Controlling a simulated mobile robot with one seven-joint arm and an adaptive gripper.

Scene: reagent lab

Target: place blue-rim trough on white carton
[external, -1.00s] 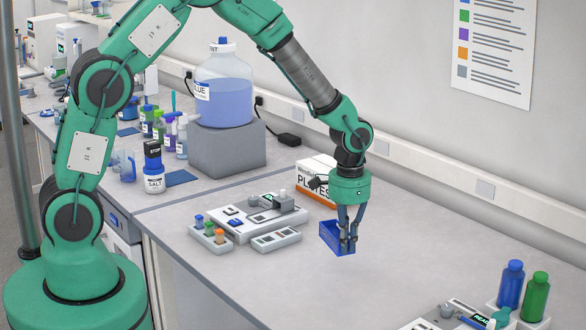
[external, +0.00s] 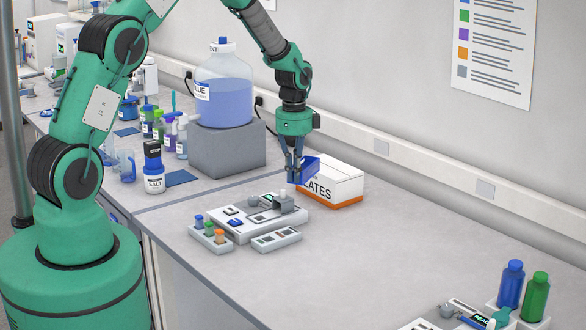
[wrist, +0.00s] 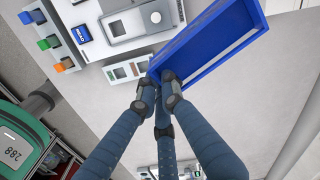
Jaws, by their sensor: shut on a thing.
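My gripper (external: 294,176) is shut on the blue trough (external: 309,168) by one wall, and the trough hangs tilted in the air.
A large blue-filled jug (external: 224,100) stands on a grey block (external: 227,152) to the left. The bench right of the carton is clear up to the blue and green bottles (external: 511,285).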

